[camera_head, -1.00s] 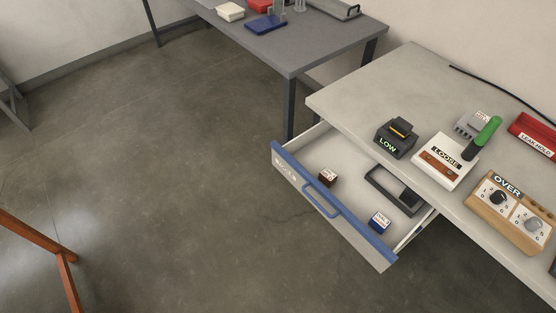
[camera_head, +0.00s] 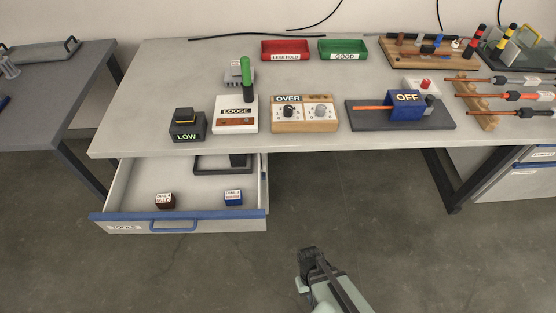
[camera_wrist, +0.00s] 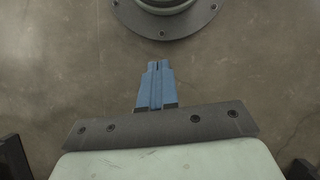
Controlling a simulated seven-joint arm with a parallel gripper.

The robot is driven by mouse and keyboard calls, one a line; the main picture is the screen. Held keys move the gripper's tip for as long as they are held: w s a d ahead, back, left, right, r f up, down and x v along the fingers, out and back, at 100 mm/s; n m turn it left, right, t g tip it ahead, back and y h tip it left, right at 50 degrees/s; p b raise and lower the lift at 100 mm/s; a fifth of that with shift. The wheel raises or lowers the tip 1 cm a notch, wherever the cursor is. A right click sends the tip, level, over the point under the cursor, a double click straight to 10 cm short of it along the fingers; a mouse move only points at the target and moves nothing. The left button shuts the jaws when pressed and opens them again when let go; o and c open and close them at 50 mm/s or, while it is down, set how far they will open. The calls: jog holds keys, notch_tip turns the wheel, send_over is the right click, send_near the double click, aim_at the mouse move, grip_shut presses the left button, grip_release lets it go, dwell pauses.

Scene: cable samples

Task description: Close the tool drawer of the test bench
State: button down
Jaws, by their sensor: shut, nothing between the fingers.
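The tool drawer (camera_head: 133,216) of the test bench (camera_head: 180,66) stands pulled out below the left part of the bench top in the head view. Its front has a blue top edge, a label at the left and a blue handle (camera_head: 174,226).
Bench items include a LOW block (camera_head: 187,126), a LOOSE unit (camera_head: 235,117), an OVER box (camera_head: 305,115) and an OFF device (camera_head: 404,106). Red and green trays stand behind. A grey table (camera_head: 50,95) is at left. Floor before the drawer is clear.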

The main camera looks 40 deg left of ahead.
aim_at(111, 217)
jog(key=s+a+r+n+t+y, duration=0.15)
jog(key=s+a+n+t, duration=0.5)
jog(key=s+a, duration=1)
jog(key=s+a+r+n+t+y, duration=0.1)
jog(key=s+a+r+n+y, duration=0.2)
jog(key=s+a, duration=0.35)
jog(key=s+a+r+n+t+y, duration=0.1)
jog(key=s+a+r+n, duration=0.1)
jog(key=s+a+n, duration=0.45)
jog(key=s+a+r+n+t+y, duration=0.2)
jog(key=s+a+r+y, duration=0.15)
jog(key=s, duration=0.55)
jog(key=s+a+r+n+t+y, duration=0.2)
jog(key=a+r+n+y, duration=0.2)
jog(key=a+r+n, duration=0.3)
jog(key=s+a+r+n+t+y, duration=0.25)
jog(key=a+r+n+y, duration=0.2)
jog(key=a+r, duration=0.3)
jog(key=w+a+n, duration=0.1)
jog(key=w+a, duration=0.2)
jog(key=w+a+n, duration=0.1)
jog(key=w+a, duration=0.3)
jog(key=w+a+n, duration=0.2)
jog(key=w+a, duration=0.1)
jog(key=shift+w+a+f+t, duration=0.15)
jog(key=shift+a+t, duration=0.05)
jog(key=shift+t, duration=0.1)
